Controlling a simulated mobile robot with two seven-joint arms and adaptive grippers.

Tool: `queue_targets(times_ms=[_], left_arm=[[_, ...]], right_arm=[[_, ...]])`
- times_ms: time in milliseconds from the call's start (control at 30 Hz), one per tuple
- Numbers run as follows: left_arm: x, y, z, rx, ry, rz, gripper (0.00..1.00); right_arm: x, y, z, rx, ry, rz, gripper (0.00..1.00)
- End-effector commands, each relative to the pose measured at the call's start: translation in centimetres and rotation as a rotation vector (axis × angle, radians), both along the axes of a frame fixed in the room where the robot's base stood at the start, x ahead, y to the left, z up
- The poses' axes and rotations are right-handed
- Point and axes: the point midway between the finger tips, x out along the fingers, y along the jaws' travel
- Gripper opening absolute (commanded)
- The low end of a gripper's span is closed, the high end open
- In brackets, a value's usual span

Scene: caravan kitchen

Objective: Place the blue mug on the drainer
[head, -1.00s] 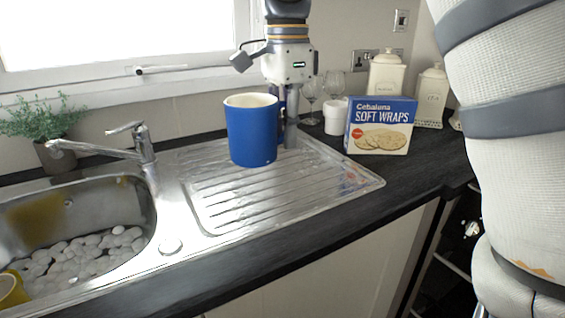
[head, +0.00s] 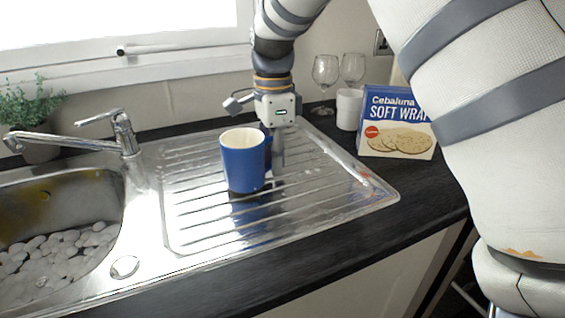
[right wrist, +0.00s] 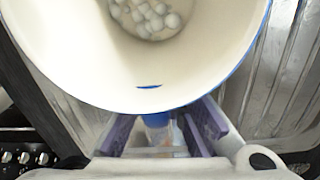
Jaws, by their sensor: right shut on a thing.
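The blue mug (head: 243,165), cream inside, is upright over the middle of the ribbed metal drainer (head: 325,205). A dark shadow lies close under its base, and I cannot tell whether it touches the metal. My right gripper (head: 273,158) comes down from above at the mug's right side and is shut on it. In the right wrist view the mug's pale interior (right wrist: 95,55) fills the top, with several white round things at its bottom. The right gripper's fingers (right wrist: 160,130) are on either side of a blue part at the mug's near rim. My left gripper is out of view.
The sink (head: 60,235) with several white pebbles and the tap (head: 125,135) are left of the drainer. A soft wraps box (head: 397,125), a white cup (head: 349,108) and two wine glasses (head: 326,72) stand behind right. The drainer's front and right areas are clear.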

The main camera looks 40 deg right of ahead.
Motion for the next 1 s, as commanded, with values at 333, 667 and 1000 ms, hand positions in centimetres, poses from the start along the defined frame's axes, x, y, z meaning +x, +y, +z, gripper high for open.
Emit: queue_targets(times_ms=[333,667,1000], left_arm=[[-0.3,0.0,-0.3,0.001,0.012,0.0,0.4],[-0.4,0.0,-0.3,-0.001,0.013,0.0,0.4],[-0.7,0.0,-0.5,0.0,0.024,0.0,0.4]], right_arm=[[0.3,0.1,-0.9,0.0,0.005,0.0,0.14],[0.2,0.1,-0.9,0.0,0.005,0.0,0.31],[0.6,0.0,5.5,-0.003,0.001,0.0,0.31]])
